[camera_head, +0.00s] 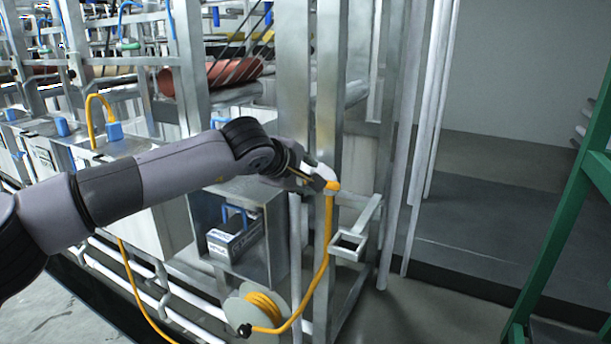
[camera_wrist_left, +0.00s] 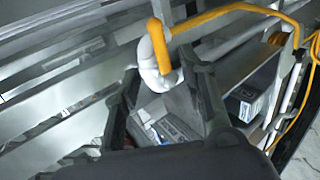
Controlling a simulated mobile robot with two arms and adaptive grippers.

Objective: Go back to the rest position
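My left arm reaches in from the left across the head view. Its gripper (camera_head: 312,180) is by a metal upright, close to the white-ended top of a yellow hose (camera_head: 327,225). In the left wrist view, the two dark fingers of the gripper (camera_wrist_left: 162,68) stand apart. The white end piece (camera_wrist_left: 151,62) of the yellow hose shows in the gap between the fingertips, with space beside it. I cannot tell if a finger touches it. My right gripper is not in view.
The hose runs down to a round reel (camera_head: 252,308). A metal box (camera_head: 265,190) holding a labelled dark case (camera_head: 236,240) stands below my arm. An open square bracket (camera_head: 348,246) juts out at the right. A green frame (camera_head: 565,215) stands far right; grey floor is clear between.

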